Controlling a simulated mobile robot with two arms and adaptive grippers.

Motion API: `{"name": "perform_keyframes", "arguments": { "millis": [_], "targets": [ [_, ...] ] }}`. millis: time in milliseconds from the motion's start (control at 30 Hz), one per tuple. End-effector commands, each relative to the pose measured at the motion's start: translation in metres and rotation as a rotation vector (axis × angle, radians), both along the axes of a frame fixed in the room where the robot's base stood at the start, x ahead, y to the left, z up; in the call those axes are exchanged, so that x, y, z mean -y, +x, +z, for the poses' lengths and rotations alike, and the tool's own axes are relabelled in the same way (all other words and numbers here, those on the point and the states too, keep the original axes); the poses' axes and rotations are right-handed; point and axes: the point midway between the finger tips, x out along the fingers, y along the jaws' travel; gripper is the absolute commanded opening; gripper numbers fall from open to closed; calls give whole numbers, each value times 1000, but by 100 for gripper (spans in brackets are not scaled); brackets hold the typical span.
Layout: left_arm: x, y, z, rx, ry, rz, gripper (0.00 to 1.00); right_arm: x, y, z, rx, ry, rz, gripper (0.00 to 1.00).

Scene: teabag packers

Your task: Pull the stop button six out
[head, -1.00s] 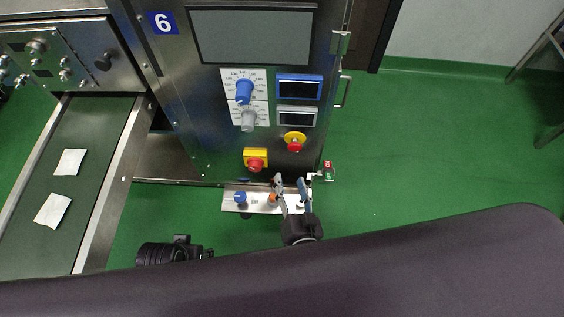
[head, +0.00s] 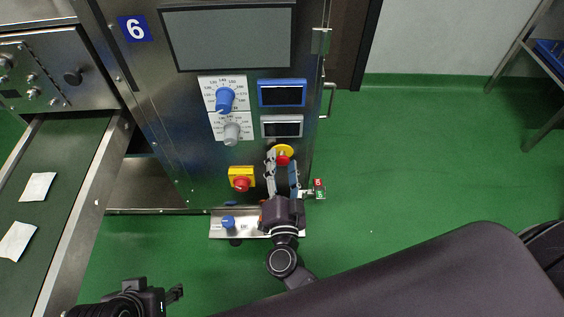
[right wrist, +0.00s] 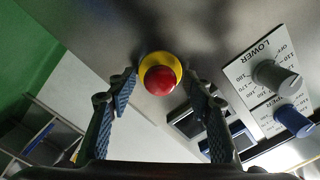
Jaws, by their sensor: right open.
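The stop button is a round red knob (head: 283,159) on a yellow disc (head: 287,148), low on the front of the steel machine marked 6. It also shows as a red knob in the right wrist view (right wrist: 160,77). My right gripper (head: 281,164) is open in front of it. In the right wrist view the two fingertips (right wrist: 159,84) stand on either side of the knob, with visible gaps. I cannot tell whether they reach its depth. My left gripper (head: 175,294) is at the lower left of the head view, away from the machine; its jaws are unclear.
A red knob on a yellow square (head: 241,183) sits left of the stop button. Above are a blue dial (head: 225,100), a grey dial (head: 231,133) and two displays. A small steel panel (head: 242,232) sticks out below. A conveyor with white teabags (head: 37,187) runs at left.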

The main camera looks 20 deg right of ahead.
Motion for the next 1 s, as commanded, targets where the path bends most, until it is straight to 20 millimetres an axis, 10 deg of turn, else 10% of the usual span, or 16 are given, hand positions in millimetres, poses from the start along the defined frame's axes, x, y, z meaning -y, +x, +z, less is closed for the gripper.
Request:
{"name": "perform_keyframes", "arguments": {
  "millis": [367,800,1000],
  "targets": [
    [3,9,2,36,-8,-3,40,3,9,0,-1,0,1,47],
    [3,9,2,36,-7,-2,40,3,9,0,-1,0,1,1],
    [3,9,3,36,-8,-3,40,3,9,0,-1,0,1,0]
  ]
}}
